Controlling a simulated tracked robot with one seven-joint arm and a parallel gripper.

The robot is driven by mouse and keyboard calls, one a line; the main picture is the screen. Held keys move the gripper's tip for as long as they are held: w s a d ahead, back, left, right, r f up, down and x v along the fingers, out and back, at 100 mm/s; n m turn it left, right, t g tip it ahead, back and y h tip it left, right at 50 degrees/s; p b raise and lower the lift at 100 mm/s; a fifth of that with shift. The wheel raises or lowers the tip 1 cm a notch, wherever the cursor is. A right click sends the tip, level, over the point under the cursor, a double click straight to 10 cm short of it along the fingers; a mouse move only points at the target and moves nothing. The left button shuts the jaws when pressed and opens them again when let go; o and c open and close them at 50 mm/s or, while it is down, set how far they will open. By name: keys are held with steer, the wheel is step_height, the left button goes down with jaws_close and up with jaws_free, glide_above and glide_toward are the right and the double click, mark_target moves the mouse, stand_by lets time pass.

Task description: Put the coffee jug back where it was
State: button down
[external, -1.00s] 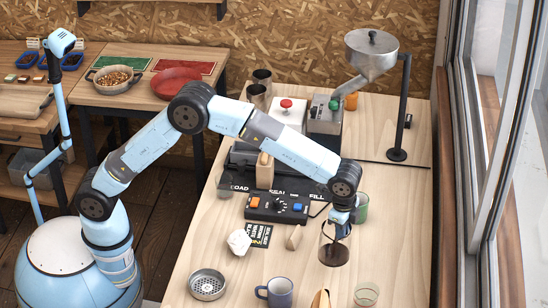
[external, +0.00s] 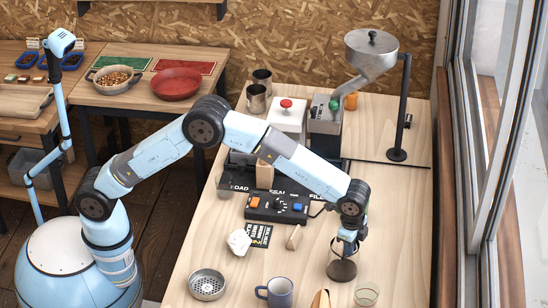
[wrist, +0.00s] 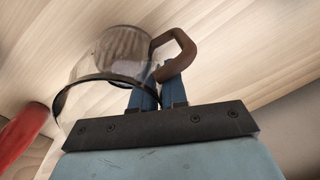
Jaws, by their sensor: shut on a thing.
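The coffee jug (external: 341,270) is clear glass with dark contents at its bottom and a brown handle. It is near the right front of the long table. My gripper (external: 348,240) is above it in the external view. In the wrist view, the gripper's blue fingers (wrist: 158,88) are closed on the jug's brown handle, and the jug's glass body (wrist: 105,58) shows to their left. I cannot tell whether the jug's base touches the table.
A clear glass (external: 366,294) stands close right of the jug. A blue mug (external: 276,292) and a strainer (external: 207,284) are to the left. A control box (external: 277,208) and a wooden wedge (external: 294,237) lie farther back. The table (external: 393,225) is clear to the right.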

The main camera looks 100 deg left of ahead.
steer(key=c, duration=1.1)
jaws_free()
steer(key=shift+c, duration=0.2)
step_height(320, 180, up, 11)
steer(key=s+r+n+t, duration=0.1)
steer(key=s+r, duration=1.1)
steer(key=s+r+n+t, duration=0.1)
steer(key=s+r, duration=0.2)
steer(key=s, duration=0.5)
steer(key=s+r+t, duration=0.1)
steer(key=s+r, duration=0.3)
steer(key=s, duration=0.4)
steer(key=s+a+f+n+t, duration=0.1)
steer(key=s+f, duration=0.2)
steer(key=s, duration=1.1)
steer(key=s+f+n+t+h, duration=0.1)
steer(key=s+f, duration=0.2)
steer(key=s, duration=1.1)
steer(key=shift+s+a+f+n, duration=0.2)
steer(key=shift+s+a+n, duration=0.1)
steer(key=shift+a+n, duration=0.1)
